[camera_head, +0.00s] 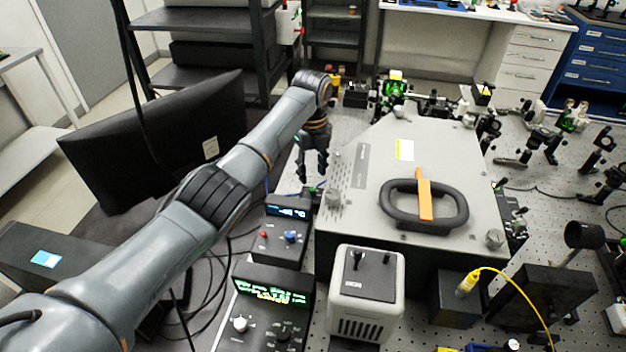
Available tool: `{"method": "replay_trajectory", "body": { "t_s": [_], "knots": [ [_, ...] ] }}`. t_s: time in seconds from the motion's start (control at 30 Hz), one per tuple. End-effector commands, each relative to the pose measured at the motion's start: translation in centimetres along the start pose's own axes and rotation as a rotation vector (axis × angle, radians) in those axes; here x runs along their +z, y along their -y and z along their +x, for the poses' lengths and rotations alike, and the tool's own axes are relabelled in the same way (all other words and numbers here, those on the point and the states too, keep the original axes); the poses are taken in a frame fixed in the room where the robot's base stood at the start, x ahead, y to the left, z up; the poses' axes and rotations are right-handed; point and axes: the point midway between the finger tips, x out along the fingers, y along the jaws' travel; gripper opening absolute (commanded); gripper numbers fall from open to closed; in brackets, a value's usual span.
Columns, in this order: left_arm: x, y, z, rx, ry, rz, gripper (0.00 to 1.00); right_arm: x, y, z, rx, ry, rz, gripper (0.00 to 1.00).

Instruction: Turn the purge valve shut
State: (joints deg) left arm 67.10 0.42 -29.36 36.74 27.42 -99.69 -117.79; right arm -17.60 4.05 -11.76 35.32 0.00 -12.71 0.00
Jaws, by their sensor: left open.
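My left gripper (312,176) points down beside the left side of the grey spectrometer box (352,215). Its dark fingers are apart, and I see nothing held between them. I cannot make out the purge valve clearly; the spot under the fingers is small and partly hidden by the gripper. I cannot tell whether the fingers touch anything there. My right gripper is not in view.
A black handle with an orange strap (425,195) stands on the box lid. Two control units (281,228) (268,303) and a pale instrument (366,290) stand in front. The black monitor (150,140) is at left. Optics crowd the perforated bench (545,205) at right.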

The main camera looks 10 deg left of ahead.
Motion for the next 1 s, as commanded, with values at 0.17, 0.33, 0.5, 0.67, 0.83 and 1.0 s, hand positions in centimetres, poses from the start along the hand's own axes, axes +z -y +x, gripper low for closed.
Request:
{"method": "replay_trajectory", "body": {
  "t_s": [0.17,0.33,0.5,0.67,0.83,1.0],
  "knots": [
    [-0.1,0.0,3.2,0.003,-0.002,0.000,0.41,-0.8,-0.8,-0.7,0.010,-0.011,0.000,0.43],
    [-0.1,0.0,5.0,0.001,-0.001,0.000,0.41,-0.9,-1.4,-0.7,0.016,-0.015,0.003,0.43],
    [0.0,0.0,5.5,0.000,0.000,0.000,0.41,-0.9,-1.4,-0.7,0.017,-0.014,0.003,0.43],
    [0.0,0.0,5.5,0.000,0.000,0.001,0.41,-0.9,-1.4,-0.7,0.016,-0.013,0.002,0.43],
    [0.0,0.0,5.5,0.000,0.000,0.001,0.14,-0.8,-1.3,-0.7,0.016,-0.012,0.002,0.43],
    [0.0,0.0,5.5,0.000,0.000,0.001,0.00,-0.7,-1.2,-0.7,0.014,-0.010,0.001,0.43]
  ]
}}
